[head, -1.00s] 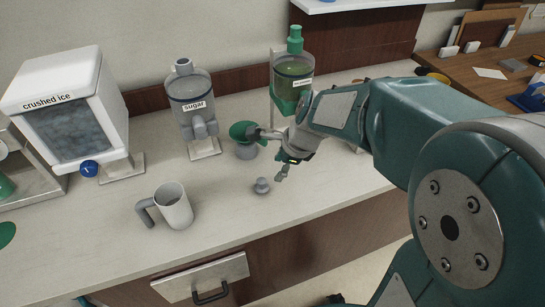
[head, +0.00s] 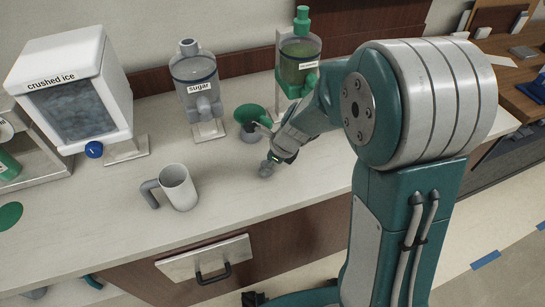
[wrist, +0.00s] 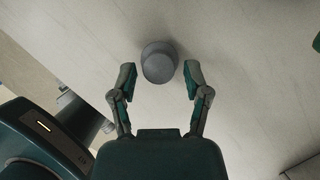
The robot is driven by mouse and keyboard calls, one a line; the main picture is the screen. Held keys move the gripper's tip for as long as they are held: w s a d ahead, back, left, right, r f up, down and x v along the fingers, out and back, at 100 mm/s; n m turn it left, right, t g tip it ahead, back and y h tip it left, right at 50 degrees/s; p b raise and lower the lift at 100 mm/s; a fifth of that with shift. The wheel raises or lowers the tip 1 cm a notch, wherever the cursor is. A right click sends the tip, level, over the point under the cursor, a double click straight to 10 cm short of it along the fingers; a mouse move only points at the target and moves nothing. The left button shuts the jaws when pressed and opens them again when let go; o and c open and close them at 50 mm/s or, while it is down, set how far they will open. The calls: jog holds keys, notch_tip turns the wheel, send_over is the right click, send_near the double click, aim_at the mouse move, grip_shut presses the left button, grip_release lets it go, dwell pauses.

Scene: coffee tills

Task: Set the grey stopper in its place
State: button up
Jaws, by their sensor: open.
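The small grey stopper (head: 266,170) stands on the pale counter, right of the mug. It also shows from above in the wrist view as a round grey knob (wrist: 159,62). My gripper (wrist: 160,75) is open, with one finger on each side of the stopper's near part. The sugar dispenser (head: 196,85) stands behind, with a short grey neck on top. The other dispenser (head: 299,62) has a green stopper on top.
A grey-handled mug (head: 179,187) stands left of my gripper. A green funnel-like piece (head: 249,114) on a grey base is close behind it. The crushed ice dispenser (head: 72,90) is at the left. The counter front between mug and stopper is clear.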

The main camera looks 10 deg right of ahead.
aim_at(263, 163)
jog(key=shift+a+f, duration=0.1)
jog(key=shift+f, duration=0.15)
jog(key=shift+c, duration=0.7)
grip_shut()
jog(key=shift+r, duration=1.9)
